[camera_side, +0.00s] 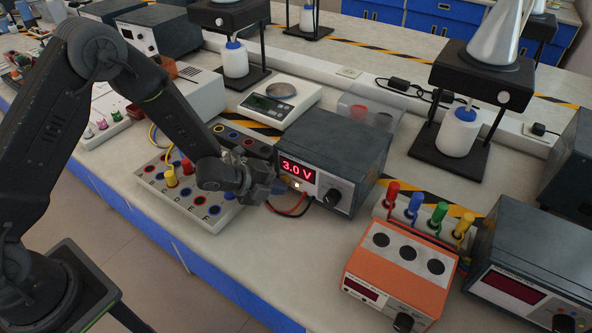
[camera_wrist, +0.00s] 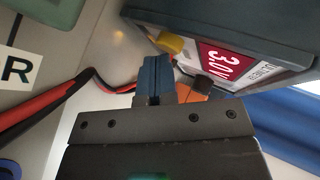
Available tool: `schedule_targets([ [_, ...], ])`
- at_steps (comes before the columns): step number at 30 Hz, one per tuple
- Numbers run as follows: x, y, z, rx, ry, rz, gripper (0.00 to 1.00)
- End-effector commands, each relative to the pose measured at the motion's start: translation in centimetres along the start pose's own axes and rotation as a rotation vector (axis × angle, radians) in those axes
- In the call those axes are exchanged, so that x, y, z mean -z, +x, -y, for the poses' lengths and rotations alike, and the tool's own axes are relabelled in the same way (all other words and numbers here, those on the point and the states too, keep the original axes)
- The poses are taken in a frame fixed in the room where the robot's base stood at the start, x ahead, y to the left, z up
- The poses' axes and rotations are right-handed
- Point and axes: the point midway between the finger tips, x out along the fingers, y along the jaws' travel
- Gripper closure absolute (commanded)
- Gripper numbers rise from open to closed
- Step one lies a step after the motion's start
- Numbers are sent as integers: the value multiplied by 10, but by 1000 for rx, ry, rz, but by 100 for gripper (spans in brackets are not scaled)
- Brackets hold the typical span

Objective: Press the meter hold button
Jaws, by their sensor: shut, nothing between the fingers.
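The meter (camera_side: 335,150) is a dark grey box with a red display reading 3.0 V. Its display also shows sideways in the wrist view (camera_wrist: 219,61). A small yellowish button (camera_side: 298,185) sits below the display; in the wrist view it is a yellow knob-like button (camera_wrist: 170,43). Its label is not legible. My gripper (camera_side: 276,186) is shut and empty, just left of the meter's front face. In the wrist view its blue-grey fingertips (camera_wrist: 157,68) lie close to the yellow button. I cannot tell whether they touch it.
Red and black leads (camera_side: 296,208) run below the meter's front. A board of coloured sockets (camera_side: 185,190) lies left of the gripper. An orange instrument (camera_side: 398,268) stands at the front right, with coloured plugs behind it. A scale (camera_side: 280,103) stands behind.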

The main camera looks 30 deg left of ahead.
Motion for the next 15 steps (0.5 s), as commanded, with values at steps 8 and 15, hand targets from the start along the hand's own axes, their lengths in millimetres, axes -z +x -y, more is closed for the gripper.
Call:
schedule_targets([
  [8,-2,1,2,5,-1,4,100],
  [15,1,-4,0,7,-2,4,100],
])
